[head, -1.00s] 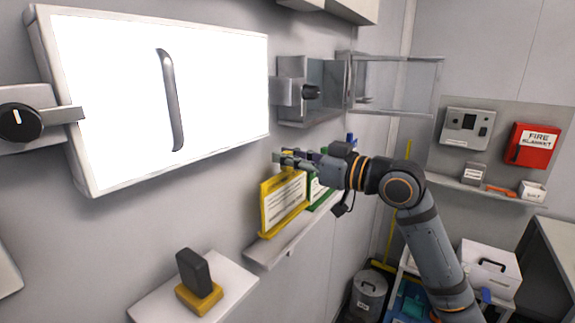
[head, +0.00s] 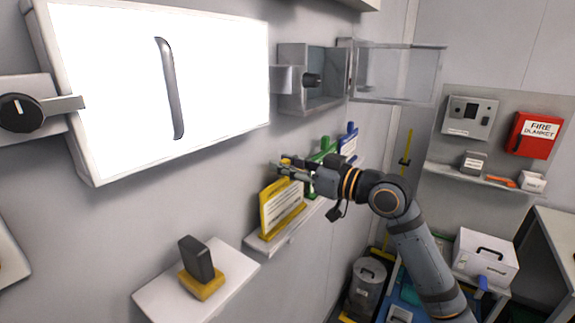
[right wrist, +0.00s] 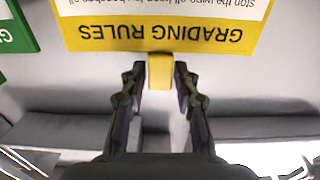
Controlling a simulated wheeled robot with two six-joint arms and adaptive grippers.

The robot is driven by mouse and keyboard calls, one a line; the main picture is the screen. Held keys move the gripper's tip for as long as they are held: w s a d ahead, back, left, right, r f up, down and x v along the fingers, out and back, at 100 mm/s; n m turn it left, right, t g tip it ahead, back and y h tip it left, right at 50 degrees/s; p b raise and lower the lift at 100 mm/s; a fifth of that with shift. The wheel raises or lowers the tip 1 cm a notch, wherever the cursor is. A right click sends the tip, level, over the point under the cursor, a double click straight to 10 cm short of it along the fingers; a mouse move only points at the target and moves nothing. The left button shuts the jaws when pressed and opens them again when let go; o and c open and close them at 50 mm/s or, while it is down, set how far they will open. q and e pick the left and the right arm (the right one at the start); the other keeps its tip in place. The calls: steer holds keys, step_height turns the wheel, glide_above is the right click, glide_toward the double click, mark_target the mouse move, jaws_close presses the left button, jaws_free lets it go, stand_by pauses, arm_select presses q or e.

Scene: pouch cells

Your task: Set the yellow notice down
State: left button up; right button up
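The yellow notice (head: 283,208), a board with a yellow frame and white text panel, stands upright on the narrow wall shelf (head: 278,243) in the head view. In the right wrist view its "GRADING RULES" edge (right wrist: 95,31) shows upside down, with a yellow tab (right wrist: 160,71) sticking out. My right gripper (head: 283,168) is at the top of the notice. In the right wrist view its fingers (right wrist: 160,90) stand on either side of the tab, with a narrow gap on each side. My left gripper is not in view.
A green notice (head: 318,158) and a blue one (head: 348,142) stand farther along the shelf. A clear-doored wall box (head: 312,105) is above.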

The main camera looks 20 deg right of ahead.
steer(key=shift+o, duration=0.8)
steer(key=shift+r, duration=0.1)
steer(key=shift+r, duration=0.2)
steer(key=b+v, duration=1.2)
steer(key=b, duration=0.5)
steer(key=shift+b, duration=0.3)
steer(key=shift+d+f, duration=0.1)
